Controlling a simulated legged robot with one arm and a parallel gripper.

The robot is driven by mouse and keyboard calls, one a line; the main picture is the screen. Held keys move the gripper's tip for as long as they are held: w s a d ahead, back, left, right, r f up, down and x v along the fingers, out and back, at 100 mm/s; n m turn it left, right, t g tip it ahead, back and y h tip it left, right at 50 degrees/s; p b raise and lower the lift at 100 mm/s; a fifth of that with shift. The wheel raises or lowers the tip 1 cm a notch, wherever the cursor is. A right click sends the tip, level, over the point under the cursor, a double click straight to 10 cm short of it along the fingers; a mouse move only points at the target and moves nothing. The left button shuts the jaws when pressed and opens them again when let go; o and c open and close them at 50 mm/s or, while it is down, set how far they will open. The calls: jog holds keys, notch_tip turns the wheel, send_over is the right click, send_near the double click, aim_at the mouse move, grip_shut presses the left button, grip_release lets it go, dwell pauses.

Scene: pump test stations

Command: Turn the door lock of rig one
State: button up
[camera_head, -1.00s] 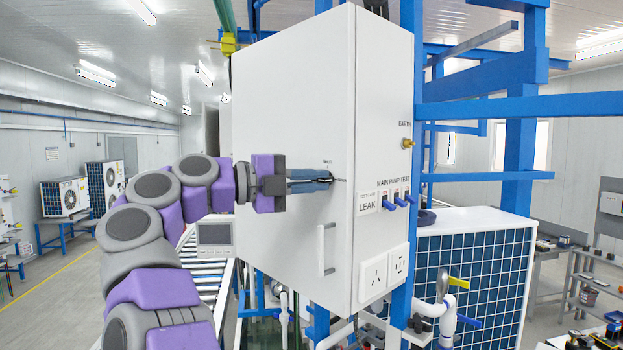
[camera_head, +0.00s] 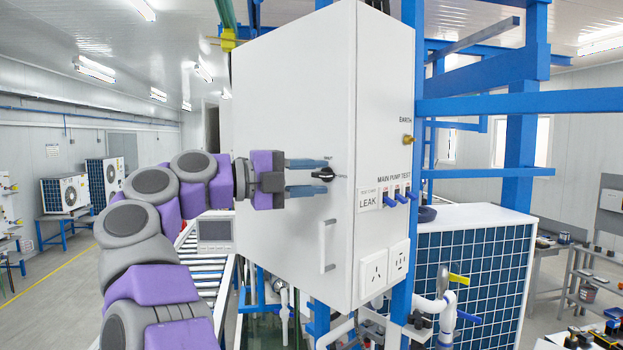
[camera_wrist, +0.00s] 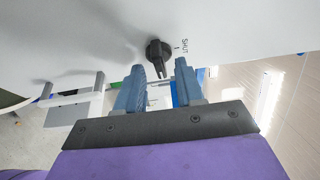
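The door lock (camera_head: 323,174) is a small black rotary knob on the white front door of the rig's cabinet (camera_head: 285,110). In the wrist view the knob (camera_wrist: 158,52) sits just ahead of my fingertips, beside a "SHUT" mark. My gripper (camera_head: 306,177) points at the door from the left. In the wrist view my gripper (camera_wrist: 160,72) has its two blue fingers apart with nothing between them. The fingers look clear of the knob. A vertical white door handle (camera_head: 327,246) is below the lock.
The cabinet's right side carries blue switches (camera_head: 399,197), sockets (camera_head: 376,272) and a brass earth stud (camera_head: 408,139). Blue frame bars (camera_head: 520,105) stand to the right. A grey box with a display (camera_head: 215,232) is left of the cabinet, near my arm.

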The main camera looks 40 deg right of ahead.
jog(key=p+v, duration=0.6)
jog(key=v, duration=1.1)
jog(key=shift+p, duration=0.35)
jog(key=shift+w+a, duration=0.1)
